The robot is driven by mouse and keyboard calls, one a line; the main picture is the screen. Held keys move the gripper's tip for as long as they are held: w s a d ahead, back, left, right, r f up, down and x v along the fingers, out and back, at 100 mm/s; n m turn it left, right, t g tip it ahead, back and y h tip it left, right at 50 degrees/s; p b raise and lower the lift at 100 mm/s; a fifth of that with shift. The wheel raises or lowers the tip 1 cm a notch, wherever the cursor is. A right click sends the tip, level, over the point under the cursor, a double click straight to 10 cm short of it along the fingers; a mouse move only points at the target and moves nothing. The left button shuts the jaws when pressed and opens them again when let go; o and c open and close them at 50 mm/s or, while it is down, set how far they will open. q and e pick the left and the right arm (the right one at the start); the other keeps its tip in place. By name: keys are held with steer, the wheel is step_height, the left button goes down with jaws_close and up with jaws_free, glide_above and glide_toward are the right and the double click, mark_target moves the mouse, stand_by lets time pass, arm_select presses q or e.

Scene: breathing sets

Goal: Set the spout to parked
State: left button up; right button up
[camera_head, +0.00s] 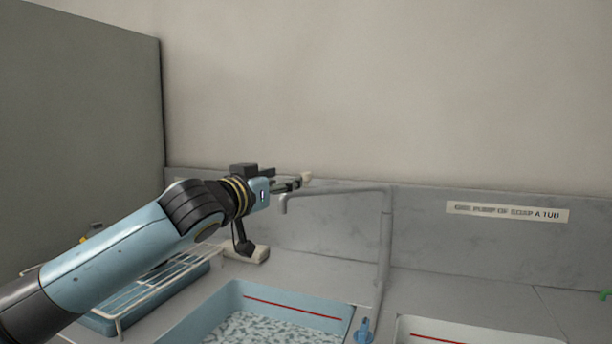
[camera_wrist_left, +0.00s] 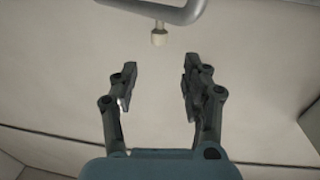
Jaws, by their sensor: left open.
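The spout (camera_head: 335,191) is a grey pipe. It rises from the counter between two tubs, and its top arm runs left to a downturned end above the left tub's back area. In the left wrist view the grey spout (camera_wrist_left: 190,12) crosses the top, with a small cream knob or tip (camera_wrist_left: 158,38) beyond the fingertips. My left gripper (camera_head: 292,183) is beside the spout's free end in the head view. Its two dark fingers (camera_wrist_left: 158,75) are apart with nothing between them. I cannot tell from the head view whether they touch the spout. My right gripper is not in view.
A blue tub (camera_head: 342,328) with pale foam and a red line stands below; a white tub (camera_head: 402,326) is at right. A small blue bottle (camera_head: 364,331) stands between them. A wire rack (camera_head: 118,318) is under my left arm. A labelled backsplash (camera_head: 420,235) runs behind.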

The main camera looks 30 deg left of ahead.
mark_target(303, 173)
arm_select(q)
steer(key=w, duration=0.3)
steer(key=w+p, duration=0.1)
steer(key=w, duration=0.2)
steer(key=w+a, duration=0.1)
steer(key=w, duration=0.1)
steer(key=shift+w+p, duration=0.4)
steer(key=shift+w, duration=0.8)
steer(key=shift+c, duration=0.4)
jaws_close()
steer(key=shift+w+d+f, duration=0.15)
steer(key=shift+w+d, duration=0.05)
